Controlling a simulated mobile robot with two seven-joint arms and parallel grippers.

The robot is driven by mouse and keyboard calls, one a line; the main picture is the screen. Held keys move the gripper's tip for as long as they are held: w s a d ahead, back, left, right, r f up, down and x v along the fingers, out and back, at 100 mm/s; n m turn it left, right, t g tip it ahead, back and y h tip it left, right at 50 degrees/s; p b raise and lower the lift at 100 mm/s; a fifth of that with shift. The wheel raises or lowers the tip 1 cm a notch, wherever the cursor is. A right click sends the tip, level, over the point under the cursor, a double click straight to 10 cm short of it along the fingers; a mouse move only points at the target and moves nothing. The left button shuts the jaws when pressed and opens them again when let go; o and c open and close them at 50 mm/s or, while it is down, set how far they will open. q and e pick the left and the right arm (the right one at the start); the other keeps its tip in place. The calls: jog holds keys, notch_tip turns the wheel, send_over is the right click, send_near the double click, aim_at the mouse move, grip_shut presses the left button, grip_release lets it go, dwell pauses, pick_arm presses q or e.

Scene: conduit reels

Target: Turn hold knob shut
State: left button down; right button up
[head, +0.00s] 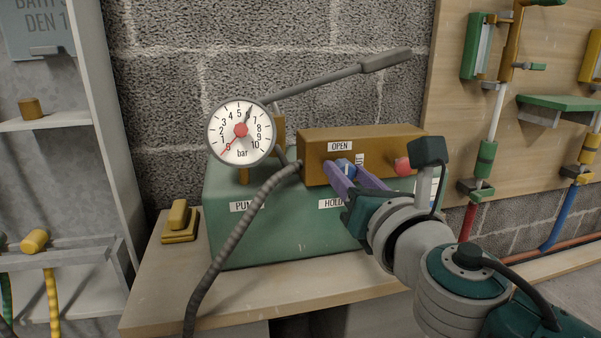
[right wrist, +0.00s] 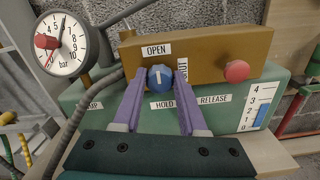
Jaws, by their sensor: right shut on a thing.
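The blue hold knob (head: 345,168) is on the front of the brown block (head: 312,160), above the HOLD label. In the right wrist view the knob (right wrist: 161,78) has a white mark pointing up, roughly towards the OPEN label (right wrist: 156,50). The SHUT label (right wrist: 182,69) is just right of it, turned sideways and partly hidden. My right gripper (right wrist: 159,84) is shut on the knob, with one purple finger on each side. My left gripper is in neither view.
A red knob (right wrist: 236,71) sits right of the hold knob, above RELEASE. The pressure gauge (head: 241,132) and a grey hose (head: 228,238) are on the left. A long lever (head: 335,76) rises behind. The green pump body (head: 285,238) stands on the bench (head: 165,300).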

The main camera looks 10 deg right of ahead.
grip_shut()
jog(key=shift+m, duration=0.3)
jog(key=shift+f+m+b, duration=0.1)
jog(key=shift+m+b, duration=0.45)
jog(key=shift+m, duration=0.65)
jog(key=m+b, duration=0.1)
jog(key=m, duration=0.4)
jog(key=shift+d+m, duration=0.1)
jog(key=shift+m, duration=0.2)
jog(key=m, duration=0.4)
jog(key=shift+m+b, duration=0.3)
jog(key=m, duration=0.4)
jog(key=shift+f+m, duration=0.1)
jog(key=shift+m, duration=0.2)
